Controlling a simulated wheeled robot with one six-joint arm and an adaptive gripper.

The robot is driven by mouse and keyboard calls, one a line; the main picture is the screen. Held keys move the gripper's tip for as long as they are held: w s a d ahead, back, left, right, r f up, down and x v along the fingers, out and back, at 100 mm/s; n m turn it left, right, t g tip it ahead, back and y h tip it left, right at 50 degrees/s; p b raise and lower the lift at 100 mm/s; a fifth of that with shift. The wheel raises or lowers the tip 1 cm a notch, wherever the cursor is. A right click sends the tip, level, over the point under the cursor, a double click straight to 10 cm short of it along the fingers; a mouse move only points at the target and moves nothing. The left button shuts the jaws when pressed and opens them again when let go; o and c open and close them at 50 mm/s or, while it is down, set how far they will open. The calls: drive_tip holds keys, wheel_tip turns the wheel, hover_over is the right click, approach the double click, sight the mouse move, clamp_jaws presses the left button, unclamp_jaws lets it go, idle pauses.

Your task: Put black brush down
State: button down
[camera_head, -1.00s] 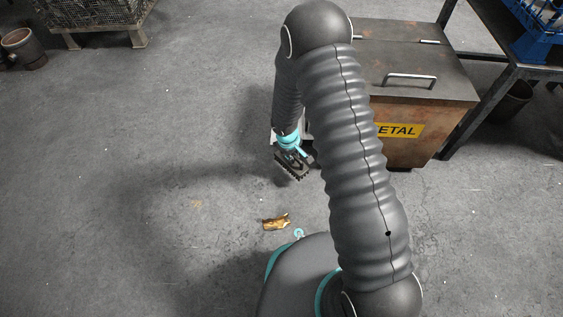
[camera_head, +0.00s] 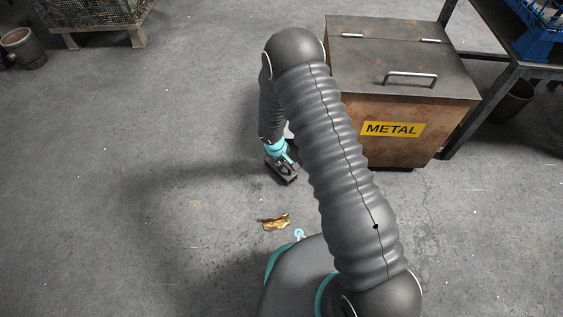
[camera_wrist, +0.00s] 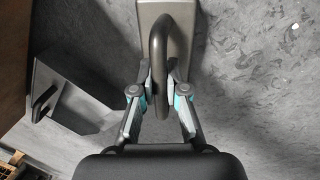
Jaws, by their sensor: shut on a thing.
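The black brush (camera_head: 284,175) is in my gripper (camera_head: 280,157), low over or on the floor left of the metal bin; I cannot tell whether it touches the floor. In the wrist view, my gripper (camera_wrist: 159,92) has its fingers on both sides of the brush's dark curved handle (camera_wrist: 160,45). The brush's blocky body (camera_wrist: 179,25) extends toward the top of that view. Its bristles are hidden in the wrist view.
A rusty bin labelled METAL (camera_head: 400,150) stands right of my gripper. A grey dustpan-like piece with a black handle (camera_wrist: 75,90) lies beside the brush. A crumpled golden scrap (camera_head: 276,222) lies nearer my base. The floor to the left is clear.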

sight(277, 170)
drive_tip(key=shift+f, duration=0.15)
drive_tip(key=c, duration=1.2)
unclamp_jaws()
wheel_tip(277, 170, up, 12)
drive_tip(key=s+a+p, duration=0.1)
drive_tip(key=p, duration=0.1)
drive_tip(key=shift+s+a+p, duration=0.3)
